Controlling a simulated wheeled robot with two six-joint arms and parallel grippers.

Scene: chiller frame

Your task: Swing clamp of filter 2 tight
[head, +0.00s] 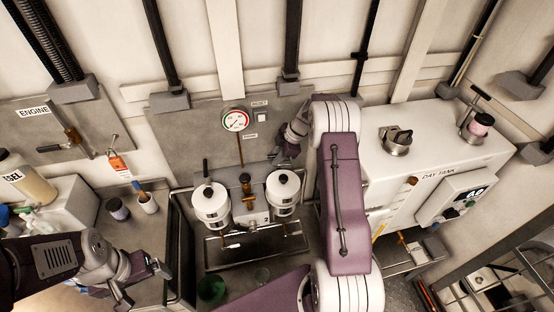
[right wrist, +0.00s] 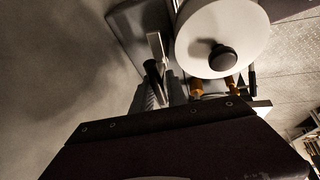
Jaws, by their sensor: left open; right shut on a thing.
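Filter 2 is the right-hand white canister (head: 283,187) with a black top knob; a "2" label is beside it. It also shows in the right wrist view (right wrist: 205,40). My right gripper (head: 283,156) is behind this canister, partly hidden by my arm. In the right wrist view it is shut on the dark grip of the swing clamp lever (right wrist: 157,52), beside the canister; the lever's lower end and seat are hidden. My left gripper (head: 140,282) is open and empty at the lower left, away from the filters.
The other white filter (head: 211,202) stands to the left, its black lever upright. A pressure gauge (head: 235,119) is on the back panel. The day tank (head: 430,150) is right of my right arm.

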